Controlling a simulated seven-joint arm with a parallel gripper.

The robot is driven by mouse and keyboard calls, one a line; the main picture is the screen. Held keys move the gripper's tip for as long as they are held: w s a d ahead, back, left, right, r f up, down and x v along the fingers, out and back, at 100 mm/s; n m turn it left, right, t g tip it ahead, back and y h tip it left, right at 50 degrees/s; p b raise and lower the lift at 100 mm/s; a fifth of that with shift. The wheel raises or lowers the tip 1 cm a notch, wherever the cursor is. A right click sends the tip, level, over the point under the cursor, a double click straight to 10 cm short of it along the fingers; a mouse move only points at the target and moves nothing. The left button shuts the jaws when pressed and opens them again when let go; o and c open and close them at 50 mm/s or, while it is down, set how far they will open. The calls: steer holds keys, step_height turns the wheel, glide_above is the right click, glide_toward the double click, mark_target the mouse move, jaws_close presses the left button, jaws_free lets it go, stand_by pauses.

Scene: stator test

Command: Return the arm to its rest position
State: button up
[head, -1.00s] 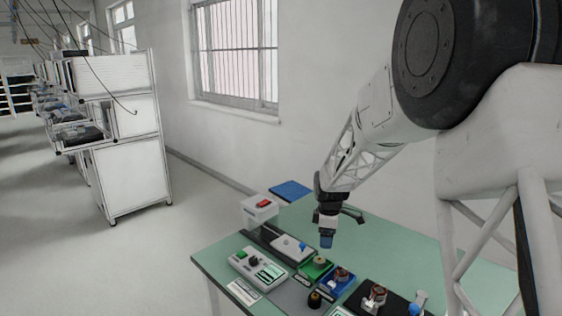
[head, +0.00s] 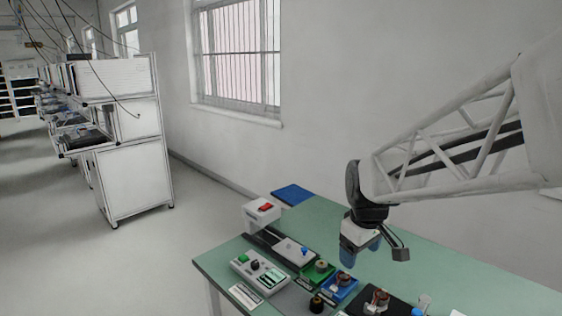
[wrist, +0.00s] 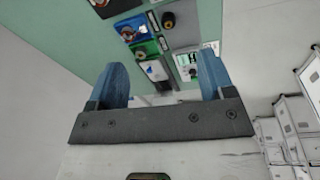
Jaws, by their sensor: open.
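My gripper (head: 362,252) hangs above the green table (head: 470,272), up and behind the row of test fixtures in the head view. In the wrist view its two blue fingers (wrist: 163,82) stand wide apart with nothing between them. The fixtures show below and beyond the fingers, apart from them. My arm reaches in from the right side of the head view.
On the table are a blue fixture (head: 340,288), a green fixture (head: 318,271), a grey control box (head: 260,272), a black base (head: 378,303) with a copper part and a white box with a red switch (head: 262,211). A blue tray (head: 293,194) lies at the back. The wall stands behind.

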steer(key=s+d+m+t, duration=0.1)
steer(key=s+m, duration=0.6)
steer(key=s, duration=1.4)
steer(key=shift+r, duration=0.3)
steer(key=shift+s, duration=0.1)
